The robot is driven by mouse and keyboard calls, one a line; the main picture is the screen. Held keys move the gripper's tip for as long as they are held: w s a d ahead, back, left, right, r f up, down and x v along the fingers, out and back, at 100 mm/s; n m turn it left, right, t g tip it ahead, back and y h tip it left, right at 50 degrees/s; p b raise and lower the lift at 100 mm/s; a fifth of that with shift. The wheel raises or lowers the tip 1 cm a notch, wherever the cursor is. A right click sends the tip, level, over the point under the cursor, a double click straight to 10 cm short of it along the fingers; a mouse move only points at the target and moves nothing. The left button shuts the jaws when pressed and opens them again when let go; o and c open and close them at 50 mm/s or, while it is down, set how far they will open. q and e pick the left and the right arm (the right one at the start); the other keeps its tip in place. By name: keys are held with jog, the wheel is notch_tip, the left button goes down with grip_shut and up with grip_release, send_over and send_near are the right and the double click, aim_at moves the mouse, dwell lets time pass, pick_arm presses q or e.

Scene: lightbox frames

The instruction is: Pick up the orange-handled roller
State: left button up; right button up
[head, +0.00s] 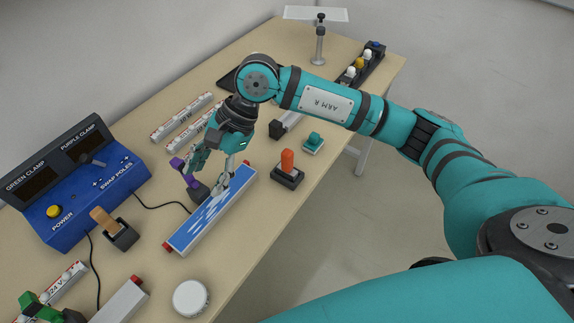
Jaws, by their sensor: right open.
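My left gripper is not in view.
A purple clamp (187,174) stands close to the left of my right gripper. A teal-handled stamp-like item (313,141) sits just behind the roller. A blue control box (85,190) is at the left. A white round puck (190,298) lies near the front edge.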

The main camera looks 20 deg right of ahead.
jog(key=w+d+t+h, duration=0.1)
jog(key=w+d+h, duration=0.25)
jog(key=d, duration=0.35)
jog(key=h, duration=0.5)
send_near(285, 151)
jog(key=shift+n+t, duration=0.3)
jog(key=shift+n, duration=0.1)
jog(key=f+p, duration=0.1)
jog(key=f, duration=0.2)
jog(key=f+p, duration=0.2)
jog(key=f, duration=0.1)
jog(key=d+f+p, duration=0.1)
jog(key=f, duration=0.2)
jog(key=shift+p, duration=0.35)
jog(key=f+p, duration=0.1)
jog(key=f, duration=0.1)
jog(key=d+f+p, duration=0.1)
jog(key=f+p, duration=0.1)
jog(key=shift+s+f, duration=0.1)
jog(key=shift+f, duration=0.55)
jog(key=shift+c, duration=0.4)
grip_shut()
